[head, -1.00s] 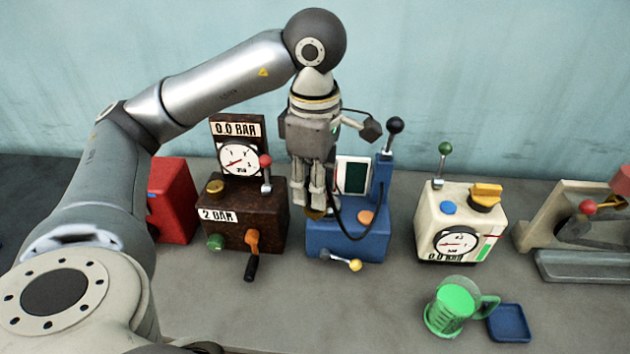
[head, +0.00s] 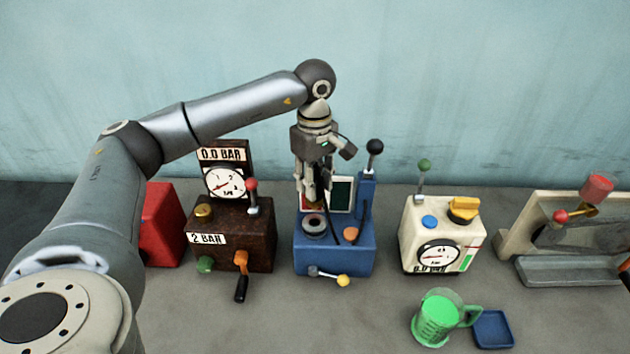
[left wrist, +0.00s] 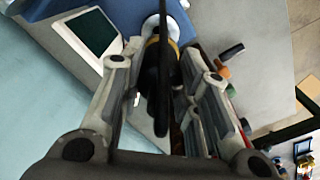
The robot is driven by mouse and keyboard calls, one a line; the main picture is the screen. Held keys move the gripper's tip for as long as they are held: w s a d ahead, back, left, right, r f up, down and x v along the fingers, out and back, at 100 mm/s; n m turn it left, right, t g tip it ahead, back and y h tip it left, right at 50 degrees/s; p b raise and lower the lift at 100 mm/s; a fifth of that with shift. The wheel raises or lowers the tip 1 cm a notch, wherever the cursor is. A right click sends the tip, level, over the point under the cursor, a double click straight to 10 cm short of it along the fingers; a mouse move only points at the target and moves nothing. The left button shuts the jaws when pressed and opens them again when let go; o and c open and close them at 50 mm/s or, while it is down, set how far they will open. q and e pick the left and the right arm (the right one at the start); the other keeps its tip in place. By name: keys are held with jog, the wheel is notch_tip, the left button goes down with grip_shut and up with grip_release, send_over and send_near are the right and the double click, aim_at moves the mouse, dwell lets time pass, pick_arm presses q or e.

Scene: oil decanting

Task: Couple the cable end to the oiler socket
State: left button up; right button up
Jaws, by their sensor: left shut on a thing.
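My left gripper (head: 314,196) points down over the back left of the blue machine (head: 333,262), beside its framed dark green screen (head: 341,194). It is shut on the black cable end (left wrist: 158,85), which sits between the fingers in the left wrist view; the fingers largely hide it in the head view. The black cable (head: 363,222) shows on the machine's right. I cannot tell which fitting is the oiler socket. My right gripper is not in view.
A brown gauge machine (head: 232,240) and a red box (head: 163,225) stand left. A cream gauge machine (head: 408,240) stands right. In front are a green-filled jug (head: 437,318) and a blue tray (head: 493,330). A black-knobbed lever (head: 375,147) rises beside the screen.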

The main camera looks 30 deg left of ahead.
aim_at(315, 202)
pick_arm(q)
jog(key=shift+f, duration=0.1)
dwell(0.3)
jog(key=shift+f+b, duration=1.8)
jog(key=shift+f, duration=1)
jog(key=shift+b, duration=0.35)
jog(key=shift+f+b, duration=0.5)
jog(key=shift+f, duration=0.1)
jog(key=o, duration=1.1)
jog(key=shift+r, duration=0.3)
notch_tip(315, 202, up, 12)
jog(key=shift+f, duration=0.25)
